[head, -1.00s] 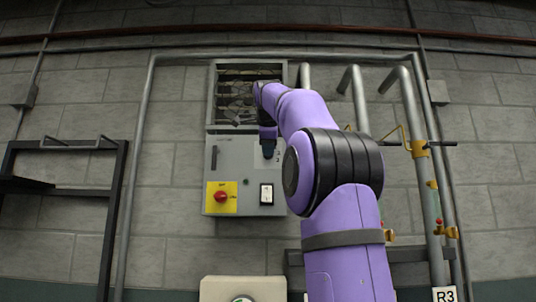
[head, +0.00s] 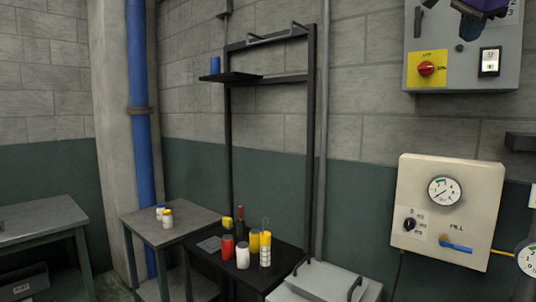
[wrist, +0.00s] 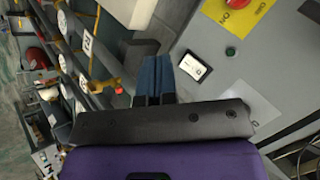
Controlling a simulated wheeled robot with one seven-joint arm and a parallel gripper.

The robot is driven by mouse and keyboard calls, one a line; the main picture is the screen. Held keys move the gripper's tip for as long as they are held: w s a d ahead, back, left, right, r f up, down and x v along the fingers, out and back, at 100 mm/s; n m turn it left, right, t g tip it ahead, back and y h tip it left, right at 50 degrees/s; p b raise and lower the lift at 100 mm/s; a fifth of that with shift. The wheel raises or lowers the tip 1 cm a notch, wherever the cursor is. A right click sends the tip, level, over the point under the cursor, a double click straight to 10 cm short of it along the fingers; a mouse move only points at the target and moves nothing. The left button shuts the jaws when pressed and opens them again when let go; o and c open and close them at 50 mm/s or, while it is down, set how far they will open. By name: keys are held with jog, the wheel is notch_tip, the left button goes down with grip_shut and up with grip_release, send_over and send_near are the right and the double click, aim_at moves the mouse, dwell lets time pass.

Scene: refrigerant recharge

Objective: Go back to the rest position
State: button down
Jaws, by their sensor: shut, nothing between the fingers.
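My gripper (wrist: 152,80) shows in the wrist view with its two dark blue fingers together and nothing between them. It is in front of the grey electrical box, near the white rocker switch (wrist: 194,66). I cannot tell whether the fingers touch the box. In the head view the grey box (head: 458,70) is at the upper right, with a red rotary knob (head: 426,68) on a yellow plate and a lit rocker switch (head: 489,62). Only a dark and purple bit of my arm shows at the top right edge there.
A cream gauge panel (head: 447,220) with a blue lever hangs below the box. A black table (head: 215,262) holds several bottles and cans. A grey side table (head: 170,226) stands to its left. A black rack frame (head: 310,130) and a blue pipe (head: 140,120) run up the wall.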

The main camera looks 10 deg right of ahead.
jog(key=s+a+f+n+y, duration=0.1)
jog(key=s+a+f+n, duration=0.5)
jog(key=f, duration=0.6)
jog(key=s+a+f+n+g+y, duration=0.1)
jog(key=s+a+f+n, duration=0.5)
jog(key=f, duration=0.7)
jog(key=s+a+f+n+g+y, duration=0.1)
jog(key=s+a+f+n+y, duration=0.2)
jog(key=s+a+f+n, duration=0.3)
jog(key=a+f+n, duration=0.1)
jog(key=a+f, duration=0.3)
jog(key=f, duration=0.2)
jog(key=shift+s+f+n, duration=0.15)
jog(key=shift+s+n, duration=0.25)
